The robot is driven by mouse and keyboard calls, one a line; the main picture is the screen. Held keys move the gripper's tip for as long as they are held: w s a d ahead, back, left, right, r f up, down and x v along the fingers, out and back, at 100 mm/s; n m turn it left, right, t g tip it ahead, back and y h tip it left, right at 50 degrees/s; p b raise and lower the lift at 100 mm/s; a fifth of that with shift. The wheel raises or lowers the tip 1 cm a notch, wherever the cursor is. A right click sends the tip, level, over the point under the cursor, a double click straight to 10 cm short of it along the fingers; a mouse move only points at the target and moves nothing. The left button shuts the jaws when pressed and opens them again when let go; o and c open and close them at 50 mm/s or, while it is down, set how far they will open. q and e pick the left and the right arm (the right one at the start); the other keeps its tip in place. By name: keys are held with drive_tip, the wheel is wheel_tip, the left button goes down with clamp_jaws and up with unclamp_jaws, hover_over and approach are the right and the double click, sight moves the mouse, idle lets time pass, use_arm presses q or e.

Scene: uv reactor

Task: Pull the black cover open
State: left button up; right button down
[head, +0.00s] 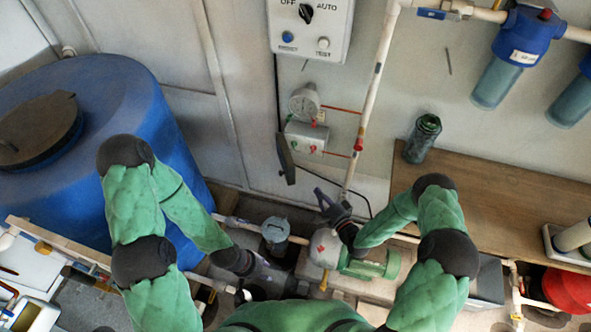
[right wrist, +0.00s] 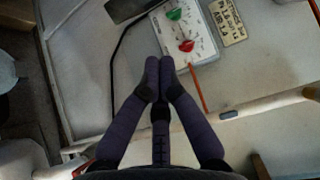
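The black cover (head: 285,158) hangs at the left side of a small white control box (head: 306,136) on the wall. It stands out to the left, and the box's front with its red and green knobs shows uncovered. In the right wrist view, part of the cover (right wrist: 125,8) shows at the top edge, beside the box (right wrist: 185,35). My right gripper (head: 322,197) is below the box and apart from the cover. In the right wrist view its fingertips (right wrist: 160,68) are together with nothing between them. My left gripper (head: 285,282) is low over the pipework; its fingers are unclear.
A white pipe (head: 370,110) runs up the wall right of the box, with thin red lines joining it. A gauge (head: 304,103) sits above the box. A blue tank (head: 95,100) stands left, a wooden bench (head: 490,190) right. A green pump (head: 370,268) is below.

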use_arm(q)
drive_tip(key=shift+f+b, duration=1.15)
drive_tip(key=shift+b, duration=0.15)
use_arm(e)
drive_tip(key=w+a, duration=0.7)
drive_tip(key=a, duration=0.1)
drive_tip(key=shift+w+a+r, duration=0.3)
drive_tip(key=shift+w+r, duration=0.05)
drive_tip(key=shift+w, duration=0.05)
drive_tip(key=shift+a, duration=0.2)
